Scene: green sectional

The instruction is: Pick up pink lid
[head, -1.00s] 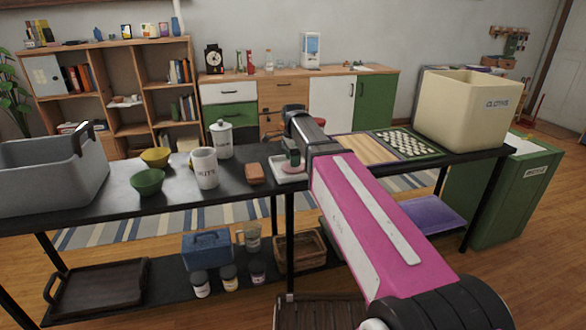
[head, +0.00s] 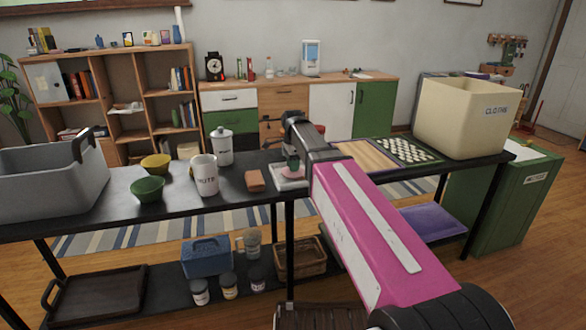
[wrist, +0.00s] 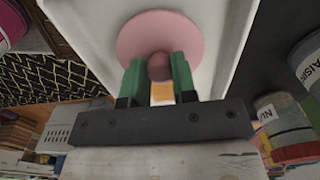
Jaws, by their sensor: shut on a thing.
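The white tray (wrist: 222,45) lies behind the lid. In the head view my gripper (head: 291,157) points down over the white tray (head: 287,185) on the black table. The lid is mostly hidden there by the fingers and is very small. I cannot tell whether it touches the tray.
A brown block (head: 254,181), a white mug (head: 205,176), a white lidded canister (head: 221,146) and a green bowl (head: 148,188) stand left of the tray. A wooden board (head: 367,154), a checkered board (head: 408,150) and a cream bin (head: 465,118) are to the right.

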